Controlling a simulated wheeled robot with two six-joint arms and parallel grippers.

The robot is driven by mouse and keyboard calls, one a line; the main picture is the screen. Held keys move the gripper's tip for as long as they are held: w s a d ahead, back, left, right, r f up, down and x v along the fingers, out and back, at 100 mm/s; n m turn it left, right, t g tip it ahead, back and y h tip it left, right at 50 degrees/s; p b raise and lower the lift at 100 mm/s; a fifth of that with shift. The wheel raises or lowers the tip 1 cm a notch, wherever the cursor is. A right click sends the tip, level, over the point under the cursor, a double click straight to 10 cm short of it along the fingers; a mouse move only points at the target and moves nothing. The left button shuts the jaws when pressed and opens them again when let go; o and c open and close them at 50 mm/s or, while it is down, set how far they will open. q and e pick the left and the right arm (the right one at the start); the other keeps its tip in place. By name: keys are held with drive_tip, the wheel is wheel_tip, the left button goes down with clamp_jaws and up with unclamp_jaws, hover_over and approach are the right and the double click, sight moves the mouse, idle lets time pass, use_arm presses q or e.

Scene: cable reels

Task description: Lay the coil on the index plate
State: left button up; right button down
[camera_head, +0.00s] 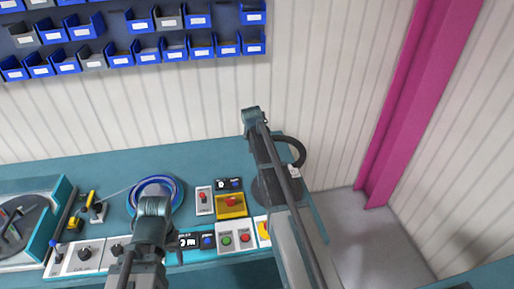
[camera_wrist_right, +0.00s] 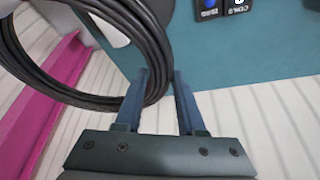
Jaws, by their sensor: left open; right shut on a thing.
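The coil (camera_head: 299,148) is a black ring of cable. It hangs above the back edge of the bench, just right of my right arm in the head view. In the right wrist view the coil (camera_wrist_right: 57,88) fills the upper left, and my right gripper (camera_wrist_right: 160,78) is shut on its strands. My left gripper (camera_head: 153,207) is open, low over the bench, in front of a round blue-rimmed piece (camera_head: 174,184); its fingertips are hard to make out. A dark round base (camera_head: 262,190) is partly behind my right arm. I cannot tell which round piece is the index plate.
The teal bench (camera_head: 105,170) carries button boxes (camera_head: 235,240) and a yellow switch box (camera_head: 231,205) along its front. A tray with a grey disc (camera_head: 35,222) is at the left. Blue bins (camera_head: 85,28) hang on the wall. A magenta post (camera_head: 412,90) stands at the right.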

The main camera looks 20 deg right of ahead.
wheel_tip(320, 180, up, 6)
drive_tip(key=p, duration=0.4)
drive_tip(key=shift+f+p, duration=0.15)
drive_tip(key=shift+p, duration=0.25)
use_arm(q)
wheel_tip(320, 180, up, 6)
drive_tip(key=shift+f, duration=0.25)
use_arm(e)
drive_tip(key=shift+f, duration=0.1)
use_arm(q)
drive_tip(key=shift+s, duration=0.1)
use_arm(e)
drive_tip(key=shift+s, duration=0.15)
